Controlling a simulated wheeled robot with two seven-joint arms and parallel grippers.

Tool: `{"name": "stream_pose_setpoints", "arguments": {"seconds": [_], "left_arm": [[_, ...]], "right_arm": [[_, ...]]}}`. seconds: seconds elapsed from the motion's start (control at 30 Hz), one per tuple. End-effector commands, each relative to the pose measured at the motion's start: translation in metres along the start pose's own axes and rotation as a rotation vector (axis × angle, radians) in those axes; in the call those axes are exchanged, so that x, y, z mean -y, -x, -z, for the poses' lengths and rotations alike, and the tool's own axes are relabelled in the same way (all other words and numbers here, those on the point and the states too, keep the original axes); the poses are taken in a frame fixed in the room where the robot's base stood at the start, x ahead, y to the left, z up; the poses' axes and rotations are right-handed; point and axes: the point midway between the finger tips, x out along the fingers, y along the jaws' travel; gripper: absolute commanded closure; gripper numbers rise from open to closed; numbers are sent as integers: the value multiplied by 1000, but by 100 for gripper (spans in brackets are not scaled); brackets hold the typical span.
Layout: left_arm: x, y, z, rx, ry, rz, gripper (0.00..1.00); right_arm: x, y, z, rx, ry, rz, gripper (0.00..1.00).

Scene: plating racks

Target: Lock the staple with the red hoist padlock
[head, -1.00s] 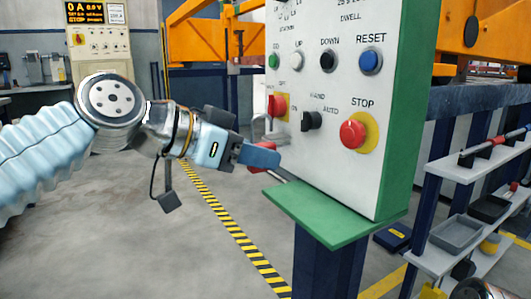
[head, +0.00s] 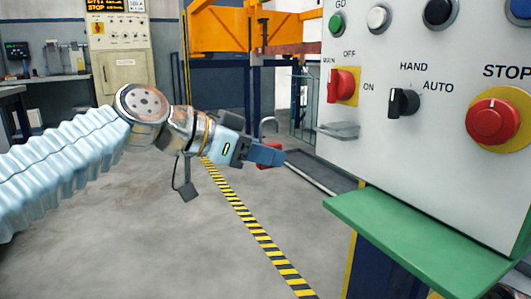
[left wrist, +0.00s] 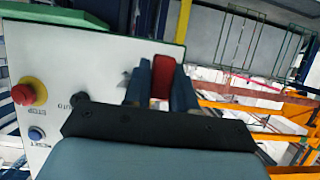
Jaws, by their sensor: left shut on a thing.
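The red padlock (head: 269,158) hangs in my left gripper (head: 264,153), its grey shackle standing up above the blue fingers. The left wrist view also shows the red padlock body (left wrist: 163,77) between the two fingers of the left gripper (left wrist: 162,88). A grey metal piece that looks like the staple (head: 340,131) sticks out of the white panel, below the red MAIN switch (head: 342,86). In the head view the padlock is left of this piece, with a gap between them. The shackle's free end is too small to judge. My right gripper is not in view.
The control panel (head: 430,155) carries a HAND/AUTO knob (head: 402,103) and a red STOP button (head: 492,121). A green ledge (head: 430,235) juts out below it. Open floor (head: 120,240) lies left of the panel, with a yellow-black stripe (head: 245,220).

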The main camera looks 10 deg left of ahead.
Motion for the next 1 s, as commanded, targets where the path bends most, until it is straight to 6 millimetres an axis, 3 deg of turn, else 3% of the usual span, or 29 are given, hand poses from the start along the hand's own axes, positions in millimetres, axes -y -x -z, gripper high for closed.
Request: {"name": "stream_pose_setpoints", "arguments": {"seconds": [1.0], "left_arm": [[0,-46,20,0,0,-1,100]], "right_arm": [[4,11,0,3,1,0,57]]}}
